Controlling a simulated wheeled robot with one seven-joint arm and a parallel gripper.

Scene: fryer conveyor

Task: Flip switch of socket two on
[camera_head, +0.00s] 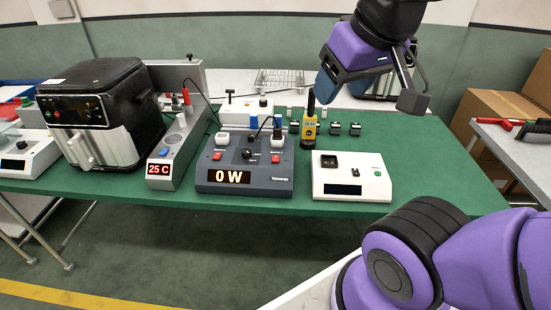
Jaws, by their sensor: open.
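The dark grey power unit (240,181) stands on the green table with its display reading "0 W". It has a red switch on the left (217,156) and a red switch on the right (275,158), with a black knob (247,155) between them. The socket labels and the switch positions are too small to read. A plug with a cable sits at the right socket; a white socket shows at the left. My gripper (370,90) is open and empty at the upper right, above the table's back edge and well apart from the switches.
A black air fryer (95,92) and a grey unit (176,150) reading "25 C" stand left. A yellow-black device (309,131) stands upright behind and right of the power unit. A white scale-like box (352,188) is to the right. Bare green table lies further right.

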